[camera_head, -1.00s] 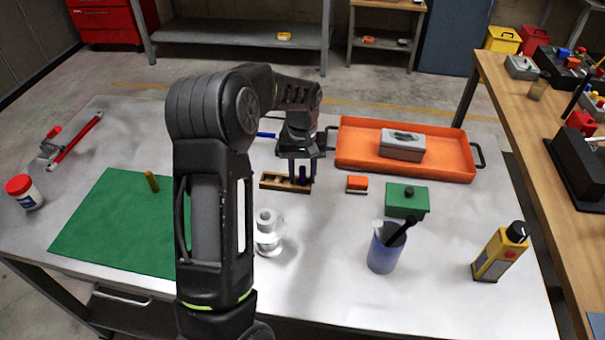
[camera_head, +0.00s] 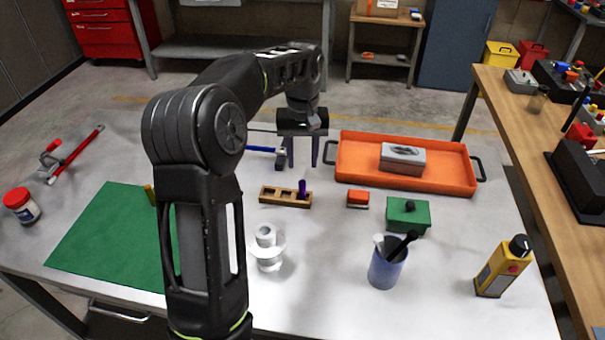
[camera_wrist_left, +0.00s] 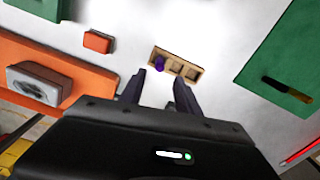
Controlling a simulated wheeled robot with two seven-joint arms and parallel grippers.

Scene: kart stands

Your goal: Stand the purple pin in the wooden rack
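The purple pin (camera_head: 302,188) stands upright in the right-hand end hole of the wooden rack (camera_head: 272,195) on the table. In the left wrist view the pin (camera_wrist_left: 159,64) shows at the left end of the rack (camera_wrist_left: 197,72), and the other two holes look empty. My left gripper (camera_head: 302,164) is open and empty, above and behind the rack, apart from the pin. Its two spread fingers also show in the left wrist view (camera_wrist_left: 158,88). My right gripper is not in view.
An orange tray (camera_head: 350,177) with a grey box stands right of my left gripper. An orange block (camera_head: 357,198), a green box (camera_head: 408,215) and a blue cup (camera_head: 386,268) are nearby. A green mat (camera_head: 105,240) with a brass pin lies left. A white object (camera_head: 267,250) stands in front.

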